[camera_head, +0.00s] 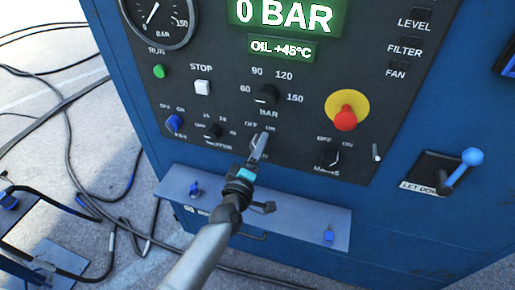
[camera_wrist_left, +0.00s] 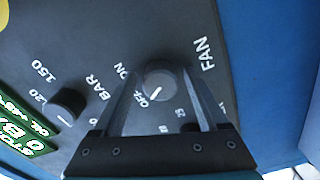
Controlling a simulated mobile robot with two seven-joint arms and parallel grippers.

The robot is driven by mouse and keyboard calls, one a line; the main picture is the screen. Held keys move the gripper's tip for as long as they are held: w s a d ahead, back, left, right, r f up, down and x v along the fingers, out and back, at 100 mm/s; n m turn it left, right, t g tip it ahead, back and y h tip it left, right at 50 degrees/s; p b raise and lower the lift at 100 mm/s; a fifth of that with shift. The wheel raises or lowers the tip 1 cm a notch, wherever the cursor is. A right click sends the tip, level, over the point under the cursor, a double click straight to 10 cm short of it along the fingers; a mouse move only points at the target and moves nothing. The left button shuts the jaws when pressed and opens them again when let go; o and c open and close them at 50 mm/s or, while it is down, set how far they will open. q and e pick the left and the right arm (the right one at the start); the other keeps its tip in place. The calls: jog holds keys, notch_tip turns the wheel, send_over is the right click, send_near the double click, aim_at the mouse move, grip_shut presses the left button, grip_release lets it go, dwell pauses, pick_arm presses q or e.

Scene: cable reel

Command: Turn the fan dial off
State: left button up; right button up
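The fan dial (camera_wrist_left: 160,80) is a round dark knob on the dark panel, beside the FAN label, in the left wrist view. Its white pointer mark points toward the OFF label. My left gripper (camera_wrist_left: 163,72) has one finger on each side of the dial, and the fingers look apart, with small gaps to the knob. In the head view my left gripper (camera_head: 260,143) is at the panel below the OFF and ON labels and hides most of the dial. My right gripper is not in view.
The bar selector knob (camera_head: 267,95) is just above, and a red emergency button on a yellow disc (camera_head: 347,111) is to the right. A blue ledge (camera_head: 285,220) juts out below the panel. A blue-knobbed lever (camera_head: 463,165) is at the far right. Cables lie on the floor at left.

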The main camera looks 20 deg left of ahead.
pick_arm(q)
jog(key=shift+o, duration=0.2)
jog(key=shift+s, duration=0.1)
jog(key=s, duration=1.5)
jog(key=shift+a, duration=0.25)
